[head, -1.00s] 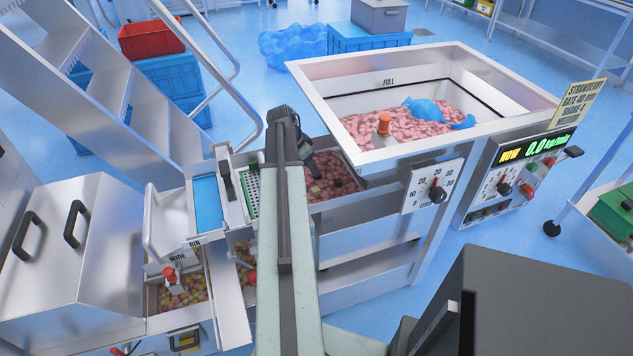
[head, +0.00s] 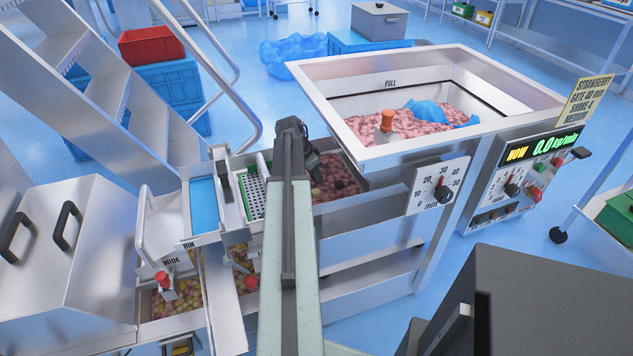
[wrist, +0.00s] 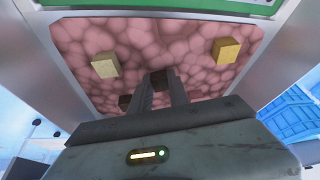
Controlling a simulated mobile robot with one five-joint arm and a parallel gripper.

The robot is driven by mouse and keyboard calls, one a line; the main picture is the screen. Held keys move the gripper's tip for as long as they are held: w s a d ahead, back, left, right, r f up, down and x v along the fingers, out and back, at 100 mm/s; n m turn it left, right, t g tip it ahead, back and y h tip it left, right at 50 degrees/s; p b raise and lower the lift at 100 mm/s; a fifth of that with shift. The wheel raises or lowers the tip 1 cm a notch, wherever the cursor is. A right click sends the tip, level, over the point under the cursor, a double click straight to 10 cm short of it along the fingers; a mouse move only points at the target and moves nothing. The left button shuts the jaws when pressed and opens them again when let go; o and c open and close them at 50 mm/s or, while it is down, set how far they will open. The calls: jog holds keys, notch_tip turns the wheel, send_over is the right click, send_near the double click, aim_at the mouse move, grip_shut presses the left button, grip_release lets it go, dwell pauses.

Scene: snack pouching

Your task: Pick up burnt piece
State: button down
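My gripper (wrist: 161,77) points down over a tray of pink pieces (wrist: 205,40). Its two dark fingers stand apart with pink showing between them, and it looks open. A dark brown piece (wrist: 125,101) lies just left of the left finger, partly hidden by my wrist. Something dark also shows at the fingertips; I cannot tell whether it is a piece or finger. A pale tan cube (wrist: 105,64) lies to the left and a yellow-brown cube (wrist: 226,50) to the right. In the head view, my arm hides part of the tray (head: 340,178).
A large hopper (head: 330,108) of pink pieces with a blue sheet (head: 428,112) stands right of my arm. Bins of coloured pieces (head: 180,298) lie at the lower left. A perforated green plate (head: 254,190) borders the tray. Metal walls surround the gripper.

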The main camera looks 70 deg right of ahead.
dwell(0.3)
notch_tip(320, 180, up, 10)
jog(key=p, duration=1)
